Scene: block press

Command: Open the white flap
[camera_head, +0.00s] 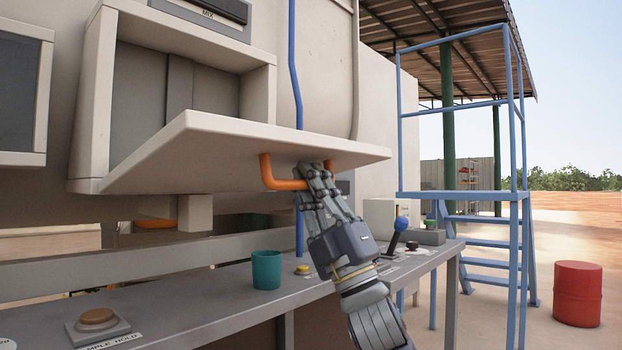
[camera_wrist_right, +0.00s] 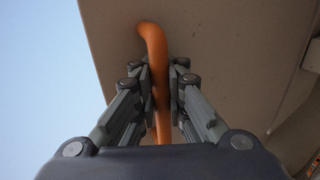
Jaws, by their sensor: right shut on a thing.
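The white flap (camera_head: 210,150) stands out from the front of the white box (camera_head: 180,85) in the head view, tilted a little, with the box's inside showing above it. An orange handle (camera_head: 279,184) is fixed to the flap's underside. My right gripper (camera_head: 314,172) reaches up from below and is shut on the handle. In the right wrist view the handle (camera_wrist_right: 156,65) passes between the two fingers of my right gripper (camera_wrist_right: 161,88), with the flap's underside (camera_wrist_right: 220,50) behind. My left gripper is not in either view.
A grey bench (camera_head: 215,308) runs below the flap. On it are a teal cup (camera_head: 266,270), a brown button (camera_head: 98,317), a yellow button (camera_head: 302,268) and a blue-knobbed lever (camera_head: 400,225). A blue pipe (camera_head: 296,70) runs down the wall. A red barrel (camera_head: 577,293) stands far right.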

